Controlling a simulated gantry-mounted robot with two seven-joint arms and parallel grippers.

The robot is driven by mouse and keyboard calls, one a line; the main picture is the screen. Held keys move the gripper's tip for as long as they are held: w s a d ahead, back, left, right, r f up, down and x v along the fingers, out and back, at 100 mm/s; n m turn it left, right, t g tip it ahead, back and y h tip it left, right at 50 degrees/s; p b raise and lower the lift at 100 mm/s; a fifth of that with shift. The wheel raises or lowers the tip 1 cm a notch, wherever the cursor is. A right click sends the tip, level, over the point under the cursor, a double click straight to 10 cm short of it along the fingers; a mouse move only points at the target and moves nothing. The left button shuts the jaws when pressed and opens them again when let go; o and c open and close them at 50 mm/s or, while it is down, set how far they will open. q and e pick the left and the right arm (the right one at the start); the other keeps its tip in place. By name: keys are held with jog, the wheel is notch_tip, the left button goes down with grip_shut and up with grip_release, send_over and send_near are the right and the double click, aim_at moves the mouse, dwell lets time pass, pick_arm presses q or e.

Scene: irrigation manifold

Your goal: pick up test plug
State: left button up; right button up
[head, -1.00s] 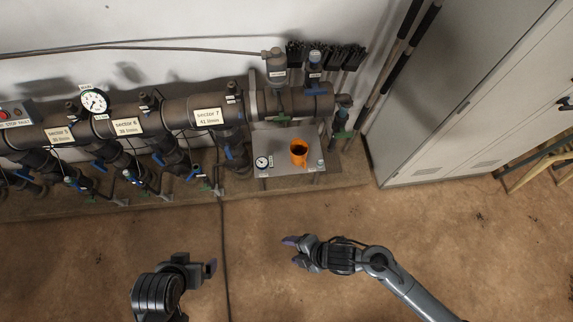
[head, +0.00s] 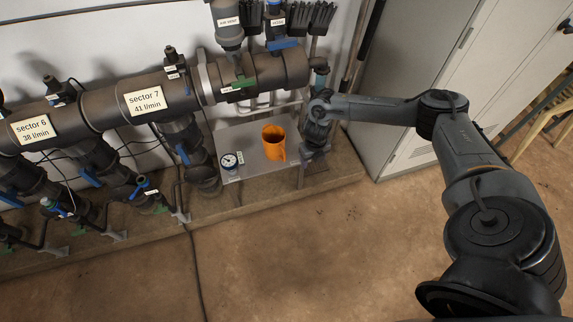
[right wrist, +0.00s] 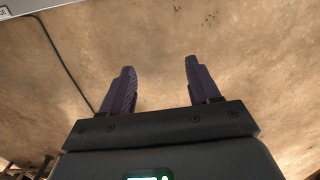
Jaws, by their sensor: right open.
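I cannot make out a test plug in either current view. A small shelf (head: 240,133) under the end of the pipe holds an orange cup (head: 273,143) and a round gauge (head: 230,160). My right gripper (head: 314,148) is at the shelf's right end, to the right of the cup, and hides that end. In the right wrist view its two purple fingers (right wrist: 160,68) are spread, with only brown floor seen between them. My left gripper is out of view.
The thick manifold pipe (head: 105,108) with valves runs above and left of the shelf. A grey cabinet (head: 408,145) stands to the right, close to my right arm. A thin cable (head: 196,265) crosses the floor, which is otherwise open in front.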

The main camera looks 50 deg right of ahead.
jog(key=w+d+r+t+b, duration=0.2)
jog(key=w+d+b, duration=0.3)
jog(key=w+d, duration=0.1)
jog(key=shift+m+h, duration=0.4)
jog(key=b+x, duration=0.1)
jog(key=x, duration=0.1)
jog(key=w+b+x, duration=0.1)
jog(key=b+x, duration=0.1)
jog(key=x, duration=0.1)
jog(key=shift+a+f, duration=0.1)
jog(key=shift+a, duration=0.1)
jog(key=b+x, duration=0.2)
jog(key=x, duration=0.1)
jog(key=b+x, duration=0.1)
jog(key=shift+s+d+f+b, duration=0.2)
jog(key=shift+s+f+b, duration=0.05)
jog(key=shift+f+b, duration=0.1)
jog(key=shift+w+f, duration=0.1)
jog(key=shift+f, duration=0.2)
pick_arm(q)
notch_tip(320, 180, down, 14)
pick_arm(e)
jog(key=shift+d, duration=0.1)
jog(key=c, duration=0.4)
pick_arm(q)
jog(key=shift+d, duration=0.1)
pick_arm(e)
grip_shut()
